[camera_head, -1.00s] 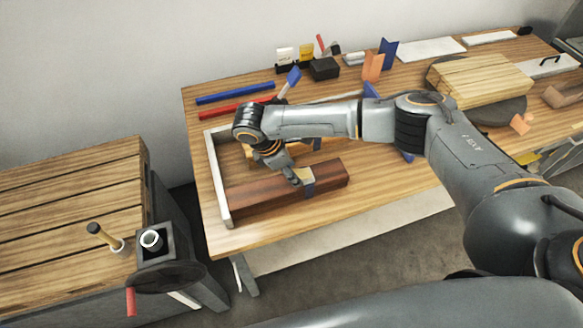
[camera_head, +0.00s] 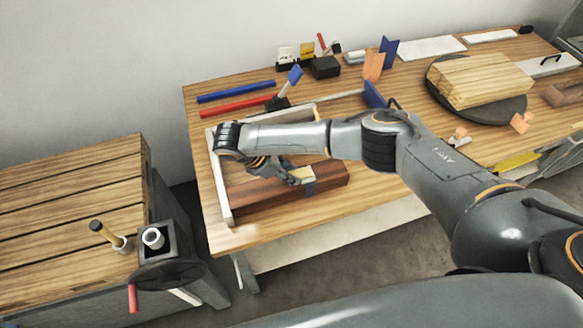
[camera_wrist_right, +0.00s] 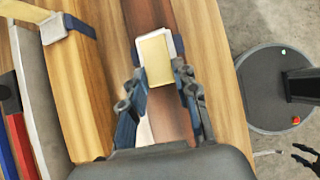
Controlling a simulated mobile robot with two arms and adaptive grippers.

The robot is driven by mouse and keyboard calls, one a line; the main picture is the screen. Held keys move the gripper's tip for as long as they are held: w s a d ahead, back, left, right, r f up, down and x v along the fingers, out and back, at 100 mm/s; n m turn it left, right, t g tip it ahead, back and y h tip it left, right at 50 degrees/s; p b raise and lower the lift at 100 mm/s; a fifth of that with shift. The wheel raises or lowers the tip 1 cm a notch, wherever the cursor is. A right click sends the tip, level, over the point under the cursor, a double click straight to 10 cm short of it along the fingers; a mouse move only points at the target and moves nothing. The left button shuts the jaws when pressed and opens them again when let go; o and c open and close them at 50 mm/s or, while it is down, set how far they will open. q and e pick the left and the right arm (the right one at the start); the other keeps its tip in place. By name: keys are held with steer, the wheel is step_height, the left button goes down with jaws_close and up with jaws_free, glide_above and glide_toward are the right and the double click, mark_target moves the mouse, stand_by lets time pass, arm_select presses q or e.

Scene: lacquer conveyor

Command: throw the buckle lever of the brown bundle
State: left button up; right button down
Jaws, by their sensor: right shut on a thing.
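The brown bundle (camera_head: 245,197) is a long dark reddish-brown bar lying on the table beside a pale rail. A blue strap (camera_head: 309,188) goes round it near its right end, with a pale buckle lever (camera_head: 302,174) on top. In the right wrist view the lever (camera_wrist_right: 156,60) shows as a tan plate on a white buckle across the bundle (camera_wrist_right: 148,14). My right gripper (camera_head: 290,174) is low over the bundle, with its fingers on either side of the lever, shut on it. My left gripper is not in view.
My right forearm hides part of the tray behind the bundle. Another strap with a pale buckle (camera_wrist_right: 54,26) shows at left in the wrist view. Blue (camera_head: 235,92) and red (camera_head: 237,107) bars lie behind. A wood stack (camera_head: 480,80) sits on a dark disc at right.

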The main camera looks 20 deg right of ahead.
steer(key=shift+f+h, duration=0.2)
steer(key=shift+h, duration=0.1)
steer(key=c, duration=1)
jaws_free()
steer(key=shift+a, duration=0.1)
steer(key=shift+a+r, duration=0.1)
steer(key=shift+r, duration=0.1)
steer(key=v, duration=1.1)
steer(key=shift+a+r, duration=0.2)
steer(key=shift+r, duration=0.05)
